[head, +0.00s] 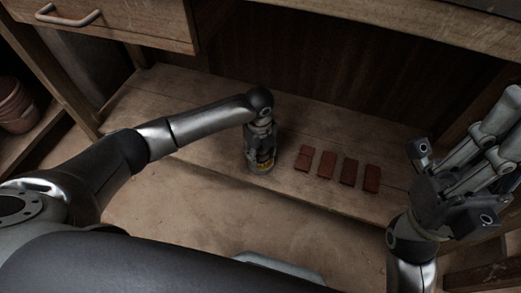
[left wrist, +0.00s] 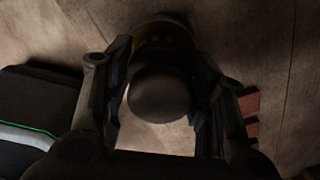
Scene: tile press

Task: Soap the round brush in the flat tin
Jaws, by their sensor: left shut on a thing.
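My left gripper (head: 262,148) is low over the wooden shelf, beside the red tiles. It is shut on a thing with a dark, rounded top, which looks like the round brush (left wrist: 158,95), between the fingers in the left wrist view. A yellow band (head: 262,167) shows just below the fingers, near the shelf top. I cannot tell whether this band belongs to the brush or to the flat tin; no separate tin is clear. My right gripper (head: 455,190) is raised at the right, away from the tiles; its opening is unclear.
Several dark red tiles (head: 326,164) lie in a row on the shelf (head: 215,84), right of my left gripper. A drawer with a metal handle (head: 68,16) overhangs at the upper left. Terracotta pots (head: 16,106) stand at the far left.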

